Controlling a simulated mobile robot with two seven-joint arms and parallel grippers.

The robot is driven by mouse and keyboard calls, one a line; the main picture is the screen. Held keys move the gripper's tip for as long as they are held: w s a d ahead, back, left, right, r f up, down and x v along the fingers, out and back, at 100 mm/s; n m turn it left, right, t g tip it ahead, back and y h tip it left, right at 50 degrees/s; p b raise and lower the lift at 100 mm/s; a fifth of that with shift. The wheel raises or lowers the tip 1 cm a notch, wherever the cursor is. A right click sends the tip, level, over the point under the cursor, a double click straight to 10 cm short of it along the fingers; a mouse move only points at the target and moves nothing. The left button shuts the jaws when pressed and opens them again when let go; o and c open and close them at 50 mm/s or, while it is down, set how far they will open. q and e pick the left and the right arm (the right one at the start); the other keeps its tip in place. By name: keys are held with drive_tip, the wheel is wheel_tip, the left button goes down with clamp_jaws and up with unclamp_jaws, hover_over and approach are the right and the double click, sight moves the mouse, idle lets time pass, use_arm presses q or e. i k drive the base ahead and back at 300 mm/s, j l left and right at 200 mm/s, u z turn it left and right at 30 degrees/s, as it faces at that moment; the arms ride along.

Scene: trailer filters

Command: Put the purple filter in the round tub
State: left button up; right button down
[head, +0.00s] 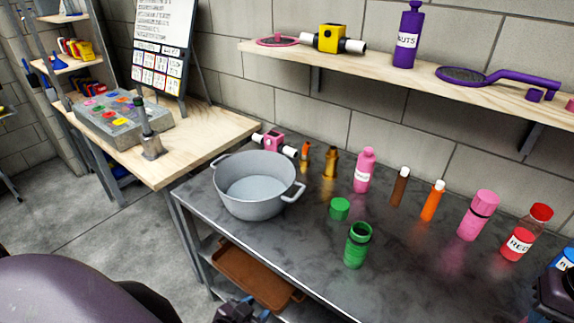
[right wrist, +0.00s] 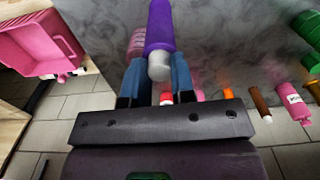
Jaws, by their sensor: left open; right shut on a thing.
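The round tub (head: 222,196) is a grey pot with two side handles, standing upright on the dark table at its left end; its inside looks empty. The purple filter (right wrist: 159,28), a purple cylinder with a pale end, is held between the blue fingers of my right gripper (right wrist: 157,75) in the right wrist view. The filter does not show in the head view. My left gripper (head: 236,312) is open at the bottom edge of the head view, in front of the table and below the tub, partly cut off.
A green open jar (head: 357,246) and green lid (head: 340,208) stand right of the tub. Behind are a pink bottle (head: 364,172), a brown filter (head: 400,187) and an orange filter (head: 433,202). A wall shelf (head: 410,76) overhangs the back. A pink crate (right wrist: 40,45) shows in the wrist view.

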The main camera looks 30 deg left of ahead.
sight(265, 189)
drive_tip(key=j+u, duration=0.2)
drive_tip(key=j, duration=0.35)
drive_tip(key=j+u, duration=0.2)
drive_tip(key=j, duration=0.3)
drive_tip(key=i+j+u, duration=0.2)
drive_tip(key=j, duration=0.35)
drive_tip(key=j+u, duration=0.25)
drive_tip(key=j, duration=0.25)
